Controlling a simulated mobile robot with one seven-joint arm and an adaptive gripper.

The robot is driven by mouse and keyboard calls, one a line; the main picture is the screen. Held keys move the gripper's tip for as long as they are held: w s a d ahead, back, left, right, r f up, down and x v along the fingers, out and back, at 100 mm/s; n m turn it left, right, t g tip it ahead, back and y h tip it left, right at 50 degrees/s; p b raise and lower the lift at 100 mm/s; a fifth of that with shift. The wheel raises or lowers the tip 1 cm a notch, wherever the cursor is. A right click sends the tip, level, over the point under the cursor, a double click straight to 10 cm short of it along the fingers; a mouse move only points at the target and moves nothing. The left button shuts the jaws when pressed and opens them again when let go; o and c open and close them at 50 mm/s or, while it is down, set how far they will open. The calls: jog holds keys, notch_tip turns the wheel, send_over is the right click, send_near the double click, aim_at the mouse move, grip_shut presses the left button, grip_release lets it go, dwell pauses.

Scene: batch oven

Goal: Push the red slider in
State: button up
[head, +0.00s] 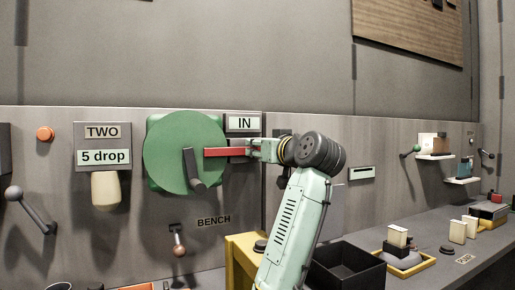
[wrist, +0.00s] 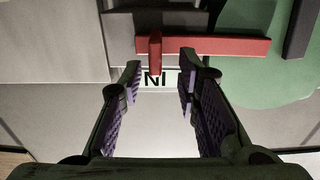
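The red slider is a flat red bar (head: 222,152) in front of the green disc (head: 172,165), under the IN label (head: 244,123) in the head view. In the wrist view the red bar (wrist: 225,46) runs sideways, with a short upright red tab (wrist: 155,50) near its left end. My gripper (head: 250,149) is at the right end of the bar. In the wrist view my gripper (wrist: 160,66) is open, with the tab's end in the gap between the two fingertips. No contact with the tab is clear. In the head view, my gripper partly hides the bar's right end.
A dark crank handle (head: 194,168) stands out from the disc, just below the bar. A TWO dispenser (head: 103,145) and an orange button (head: 45,134) are on the panel to the left. A black bin (head: 345,268) and a yellow box (head: 240,250) stand below my arm.

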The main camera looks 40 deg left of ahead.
jog(key=v, duration=1)
jog(key=shift+s+d, duration=0.15)
jog(key=shift+d, duration=0.05)
jog(key=shift+f, duration=0.15)
